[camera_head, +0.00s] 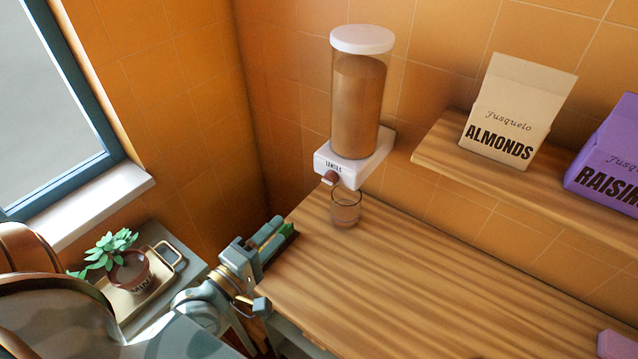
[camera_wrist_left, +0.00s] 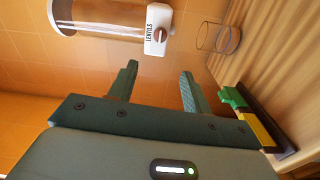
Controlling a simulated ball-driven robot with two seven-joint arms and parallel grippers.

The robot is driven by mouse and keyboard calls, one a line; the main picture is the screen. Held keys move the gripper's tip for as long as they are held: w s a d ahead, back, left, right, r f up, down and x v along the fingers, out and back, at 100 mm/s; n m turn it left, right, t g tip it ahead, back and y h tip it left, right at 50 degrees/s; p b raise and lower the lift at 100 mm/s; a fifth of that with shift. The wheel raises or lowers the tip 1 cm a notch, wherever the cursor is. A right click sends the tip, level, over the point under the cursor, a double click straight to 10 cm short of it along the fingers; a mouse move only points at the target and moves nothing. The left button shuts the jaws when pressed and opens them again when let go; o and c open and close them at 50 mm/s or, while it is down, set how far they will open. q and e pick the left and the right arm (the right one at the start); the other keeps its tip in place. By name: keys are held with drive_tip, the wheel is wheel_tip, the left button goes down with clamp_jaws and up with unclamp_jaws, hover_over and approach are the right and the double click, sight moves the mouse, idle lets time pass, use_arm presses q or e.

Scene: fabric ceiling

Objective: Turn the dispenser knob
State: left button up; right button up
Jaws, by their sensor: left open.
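The lentil dispenser (camera_head: 358,105) is a clear cylinder with a white lid, filled with brown lentils, on the tiled wall. Its brown knob (camera_head: 330,178) is on the front of the white base labelled LENTILS. In the left wrist view the knob (camera_wrist_left: 160,34) shows beyond the fingertips and above them in the picture. My left gripper (camera_head: 275,258) is at the counter's left end, below and left of the dispenser, apart from the knob. In the left wrist view the gripper (camera_wrist_left: 159,73) is open, with nothing between its fingers. My right gripper is not in view.
A clear glass (camera_head: 345,207) stands on the wooden counter (camera_head: 430,270) below the dispenser. A green, yellow and black object (camera_wrist_left: 250,115) lies close beside the gripper. A shelf at right holds an almonds carton (camera_head: 510,110) and a raisins carton (camera_head: 610,160). A potted plant (camera_head: 128,270) stands at left.

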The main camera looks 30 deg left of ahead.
use_arm(q)
drive_tip(key=n, duration=0.1)
approach(327, 183)
drive_tip(key=w, duration=0.5)
drive_tip(key=w+d, duration=0.1)
drive_tip(key=w, duration=0.2)
drive_tip(key=shift+w, duration=0.15)
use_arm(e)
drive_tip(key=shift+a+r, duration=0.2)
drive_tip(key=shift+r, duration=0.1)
use_arm(q)
drive_tip(key=c, duration=1)
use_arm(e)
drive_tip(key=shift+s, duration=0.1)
